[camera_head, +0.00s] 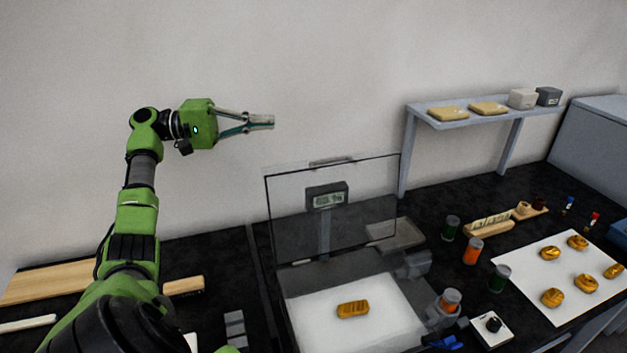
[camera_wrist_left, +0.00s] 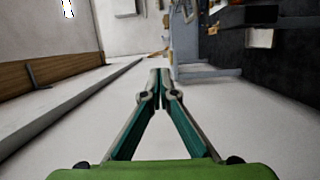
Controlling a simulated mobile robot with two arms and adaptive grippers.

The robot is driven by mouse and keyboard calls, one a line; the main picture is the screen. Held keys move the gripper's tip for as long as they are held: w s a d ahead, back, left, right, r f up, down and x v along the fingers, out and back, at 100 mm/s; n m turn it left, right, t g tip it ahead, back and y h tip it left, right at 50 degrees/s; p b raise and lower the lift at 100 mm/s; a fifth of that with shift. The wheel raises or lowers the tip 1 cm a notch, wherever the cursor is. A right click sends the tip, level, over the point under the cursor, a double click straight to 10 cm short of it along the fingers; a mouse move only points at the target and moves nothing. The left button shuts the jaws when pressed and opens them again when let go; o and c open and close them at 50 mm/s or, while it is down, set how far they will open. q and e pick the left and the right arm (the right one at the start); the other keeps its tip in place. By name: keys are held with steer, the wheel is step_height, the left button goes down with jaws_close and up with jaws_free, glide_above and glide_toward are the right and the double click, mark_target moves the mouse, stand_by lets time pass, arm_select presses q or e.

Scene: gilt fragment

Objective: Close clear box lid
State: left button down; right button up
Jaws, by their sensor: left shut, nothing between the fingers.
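The clear box (camera_head: 385,322) stands on the dark bench in the head view, with a white floor and a gold bar (camera_head: 352,310) lying in it. Its clear lid (camera_head: 288,205) stands up open at the back edge, with a thin dark rim and a small handle on its top edge. A small display on a post shows through the lid. My left gripper (camera_head: 268,122) is shut and empty, raised in front of the wall, above and left of the lid's top edge in the picture. Its closed fingertips also show in the left wrist view (camera_wrist_left: 160,75). My right gripper is not in view.
A grey shelf (camera_head: 465,107) stands at the back right with pouches and small boxes. Several small jars, a wooden tray (camera_head: 488,227) and a white sheet (camera_head: 560,308) with gold pieces are on the right. Wooden boards (camera_head: 50,283) lie on the left.

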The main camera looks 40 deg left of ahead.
arm_select(q)
step_height(320, 180, down, 6)
steer(key=b, duration=0.4)
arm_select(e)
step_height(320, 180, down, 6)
arm_select(q)
steer(key=w+d+p, duration=0.5)
steer(key=d, duration=0.5)
steer(key=shift+w+d+f, duration=0.2)
steer(key=shift+w+f, duration=0.05)
steer(key=shift+f, duration=0.15)
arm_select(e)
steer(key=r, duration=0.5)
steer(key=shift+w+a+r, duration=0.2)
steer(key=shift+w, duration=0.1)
